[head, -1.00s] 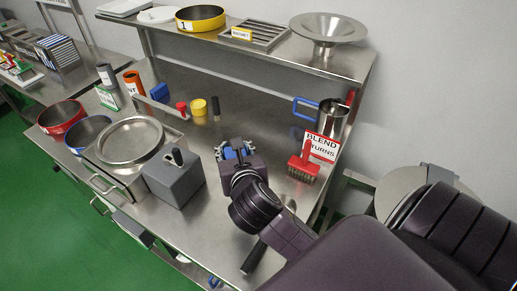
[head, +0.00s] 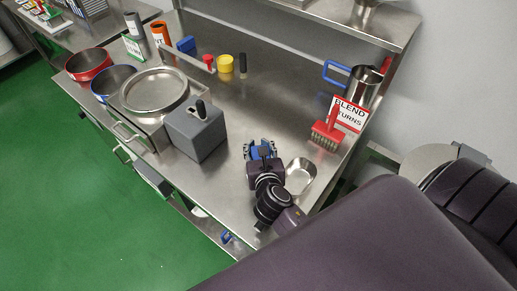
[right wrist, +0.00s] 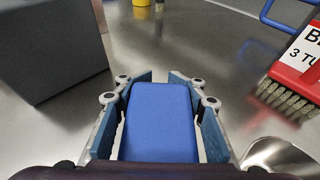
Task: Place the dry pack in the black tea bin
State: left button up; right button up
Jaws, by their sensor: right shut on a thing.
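My right gripper (head: 261,147) is low over the steel bench, right of the grey block. Its blue-padded fingers (right wrist: 160,78) are shut on a plain blue block-like pack (right wrist: 160,122), which I take for the dry pack. The fingers hide its sides and no label shows on it. I cannot tell whether the pack touches the bench. No bin with a readable black tea label shows. Two round pans, one red (head: 90,63) and one blue (head: 111,83), stand at the bench's left end. My left gripper is not in view.
A grey block with a black knob (head: 196,132) stands left of the gripper. A metal scoop bowl (head: 301,174) lies close on its right. A red brush (head: 327,135) and a "BLEND" sign (head: 349,114) stand at the right edge.

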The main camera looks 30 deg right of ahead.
jog(key=shift+f, duration=0.9)
jog(key=shift+f, duration=0.15)
jog(key=o, duration=1.4)
